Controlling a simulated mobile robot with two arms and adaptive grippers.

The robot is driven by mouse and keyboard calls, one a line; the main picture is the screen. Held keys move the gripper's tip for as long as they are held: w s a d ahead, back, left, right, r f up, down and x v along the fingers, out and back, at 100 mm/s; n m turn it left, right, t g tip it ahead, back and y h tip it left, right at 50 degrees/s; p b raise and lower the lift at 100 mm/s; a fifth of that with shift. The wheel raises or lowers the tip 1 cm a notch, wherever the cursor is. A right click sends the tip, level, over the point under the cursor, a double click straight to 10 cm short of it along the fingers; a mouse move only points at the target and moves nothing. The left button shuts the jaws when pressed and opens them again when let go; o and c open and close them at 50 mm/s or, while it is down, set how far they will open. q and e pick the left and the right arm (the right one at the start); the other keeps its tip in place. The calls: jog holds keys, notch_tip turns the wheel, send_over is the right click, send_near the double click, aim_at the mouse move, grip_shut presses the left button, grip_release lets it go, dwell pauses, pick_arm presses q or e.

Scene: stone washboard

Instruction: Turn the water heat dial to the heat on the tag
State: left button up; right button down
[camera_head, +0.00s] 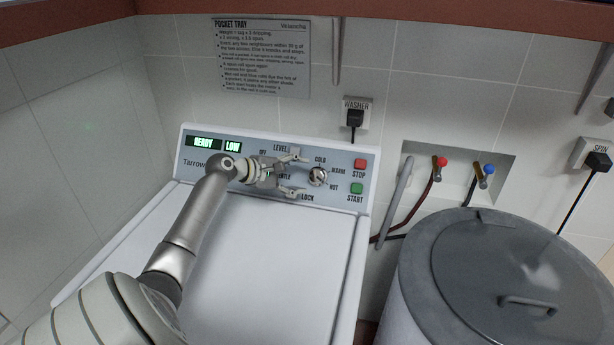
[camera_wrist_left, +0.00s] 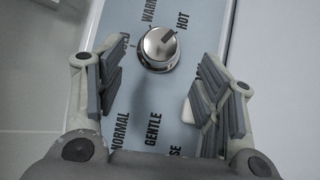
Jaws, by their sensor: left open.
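The heat dial (camera_head: 318,176) is a round silver knob on the washer's blue-grey panel, with COLD, WARM and HOT printed around it. In the left wrist view the dial (camera_wrist_left: 158,50) has a dark pointer mark angled to the upper right, towards HOT. My left gripper (camera_head: 299,175) is open in front of the panel, just left of the dial. In the wrist view my left gripper (camera_wrist_left: 164,62) has its fingers on either side of the dial, with gaps showing. I cannot identify a heat tag in either view. My right gripper is not in view.
Red STOP (camera_head: 360,165) and green START (camera_head: 356,188) buttons sit right of the dial. A notice (camera_head: 262,58) hangs above. A grey lidded tub (camera_head: 420,262) stands at right. The washer's white top (camera_head: 262,270) is clear.

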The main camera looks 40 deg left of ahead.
pick_arm(q)
jog(key=v, duration=0.6)
jog(key=shift+s+r, duration=0.15)
jog(key=shift+s, duration=0.2)
